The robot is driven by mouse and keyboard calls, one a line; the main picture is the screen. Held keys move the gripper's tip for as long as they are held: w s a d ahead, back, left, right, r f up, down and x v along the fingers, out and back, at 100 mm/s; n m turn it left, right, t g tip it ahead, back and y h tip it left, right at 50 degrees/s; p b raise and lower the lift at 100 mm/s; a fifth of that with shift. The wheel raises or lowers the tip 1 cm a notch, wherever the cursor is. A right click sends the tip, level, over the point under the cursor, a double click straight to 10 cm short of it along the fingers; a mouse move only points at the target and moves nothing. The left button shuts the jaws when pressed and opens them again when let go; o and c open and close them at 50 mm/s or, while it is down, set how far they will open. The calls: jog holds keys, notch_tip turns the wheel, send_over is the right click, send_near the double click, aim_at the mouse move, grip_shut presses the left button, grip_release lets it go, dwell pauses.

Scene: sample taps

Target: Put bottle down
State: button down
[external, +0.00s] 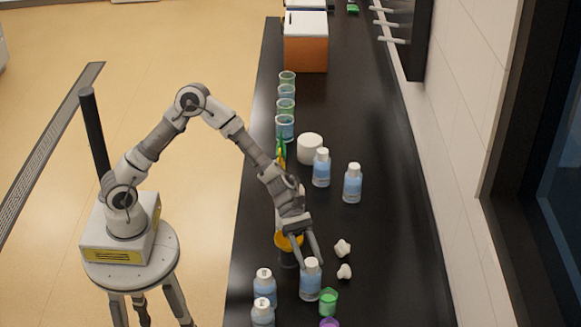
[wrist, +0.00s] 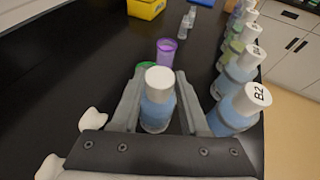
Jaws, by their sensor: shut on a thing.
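A bottle of pale blue liquid with a white cap (external: 310,283) stands upright at the near part of the black bench. My gripper (external: 312,258) reaches down over it and is shut on it. In the wrist view the same bottle (wrist: 157,115) sits between my two fingers (wrist: 156,105), cap towards the camera. I cannot tell whether its base touches the bench or is slightly above it.
Similar bottles stand close on the left (external: 265,285), one marked B2 (wrist: 235,115) in the wrist view. A green cup (external: 329,302) and a purple cup (wrist: 166,50) are close by. Two white pieces (external: 342,248) lie to the right. The bench (external: 385,240) is clear further right.

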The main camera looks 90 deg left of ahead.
jog(key=shift+f, duration=0.2)
jog(key=shift+c, duration=2.1)
grip_release()
jog(key=shift+r, duration=0.15)
jog(key=shift+a+r, duration=0.1)
jog(key=shift+r, duration=0.05)
jog(key=v, duration=0.7)
jog(key=s+a+r+m+y, duration=0.3)
jog(key=s+m, duration=0.4)
jog(key=s, duration=0.3)
jog(key=s+a+r+m+y, duration=0.2)
jog(key=s+a+m+y, duration=0.3)
jog(key=s+m, duration=0.3)
jog(key=s+a+r+m+y, duration=0.3)
jog(key=s+m, duration=0.4)
jog(key=s, duration=0.6)
jog(key=a+y, duration=0.1)
jog(key=a, duration=0.1)
jog(key=shift+s+a+r, duration=0.2)
jog(key=shift+a+r, duration=0.05)
jog(key=shift+r, duration=0.1)
